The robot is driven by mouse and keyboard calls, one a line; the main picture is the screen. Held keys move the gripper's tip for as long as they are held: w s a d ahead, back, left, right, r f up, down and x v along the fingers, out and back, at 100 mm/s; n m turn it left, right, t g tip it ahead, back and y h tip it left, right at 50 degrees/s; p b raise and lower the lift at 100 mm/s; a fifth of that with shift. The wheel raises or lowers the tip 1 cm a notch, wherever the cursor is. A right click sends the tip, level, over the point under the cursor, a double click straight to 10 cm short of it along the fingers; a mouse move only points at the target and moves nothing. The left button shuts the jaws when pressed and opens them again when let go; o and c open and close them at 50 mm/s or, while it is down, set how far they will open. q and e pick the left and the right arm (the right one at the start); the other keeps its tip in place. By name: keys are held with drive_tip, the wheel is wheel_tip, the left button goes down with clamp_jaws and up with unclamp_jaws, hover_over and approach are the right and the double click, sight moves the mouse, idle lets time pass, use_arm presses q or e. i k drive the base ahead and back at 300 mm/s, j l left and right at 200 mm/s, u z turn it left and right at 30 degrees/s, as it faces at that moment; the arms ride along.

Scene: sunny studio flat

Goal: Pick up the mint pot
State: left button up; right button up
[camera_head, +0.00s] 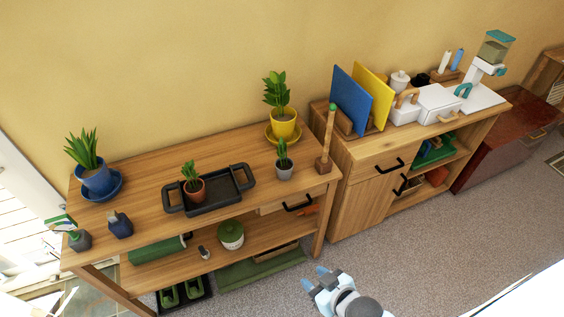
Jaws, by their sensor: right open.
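Several potted plants stand on the wooden table, and I cannot tell for certain which is the mint. A small terracotta pot (195,191) with a leafy green plant sits in a black two-handled tray (215,201). A small grey pot (284,170) with a narrow green plant stands right of the tray. A yellow pot (284,127) with a leafy plant stands behind it on a yellow saucer. A blue pot (97,181) with spiky leaves stands at the left. My right gripper (315,278) is open and empty, low in front of the table and apart from all the pots. My left gripper is out of view.
A cabinet (365,200) adjoins at right. Carpet lies clear in front.

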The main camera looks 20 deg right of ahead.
sight(284, 164)
drive_tip(key=l+u, duration=0.15)
drive_tip(key=u, duration=0.9)
drive_tip(key=l+u, duration=0.35)
drive_tip(key=k+l+u, duration=0.15)
drive_tip(key=u, duration=0.15)
drive_tip(key=k+l+u, duration=0.15)
drive_tip(key=l+u, duration=0.2)
drive_tip(key=k+l+u, duration=0.4)
drive_tip(key=k+l, duration=0.9)
drive_tip(key=l, duration=0.1)
